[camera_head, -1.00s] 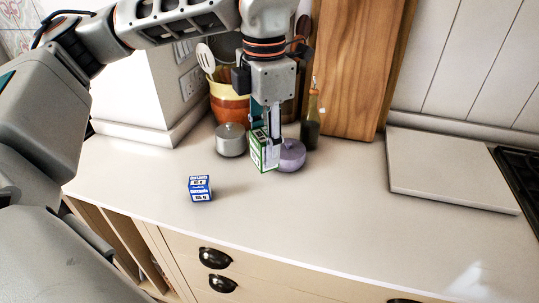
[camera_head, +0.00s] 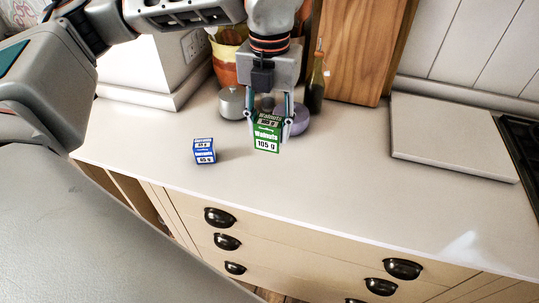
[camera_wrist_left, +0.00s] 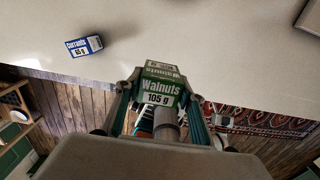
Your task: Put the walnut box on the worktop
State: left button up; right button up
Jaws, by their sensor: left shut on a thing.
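The walnut box (camera_head: 267,138) is green and white, with "Walnuts 105 g" on its faces. My left gripper (camera_head: 270,120) is shut on it, one finger on each side. The box is tilted, with its top and front faces showing in the head view. I cannot tell for sure whether its lower edge touches the worktop. In the left wrist view the box (camera_wrist_left: 160,88) sits between the fingers (camera_wrist_left: 160,100). The pale worktop (camera_head: 310,190) spreads below and around it. My right gripper is not in view.
A blue currants box (camera_head: 204,151) stands on the worktop to the left. Behind the gripper are a grey pot (camera_head: 231,103), a purple pot (camera_head: 299,120) and a dark bottle (camera_head: 316,85). A pale board (camera_head: 450,140) lies at right, beside the hob (camera_head: 522,150). The front worktop is clear.

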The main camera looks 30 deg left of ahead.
pick_arm(q)
notch_tip(320, 180, down, 10)
jog(key=shift+f, duration=0.15)
dwell(0.3)
jog(key=o, duration=1.1)
jog(key=shift+f, duration=0.1)
jog(key=shift+o, duration=0.2)
notch_tip(320, 180, up, 12)
jog(key=shift+r, duration=0.2)
jog(key=shift+f, duration=0.1)
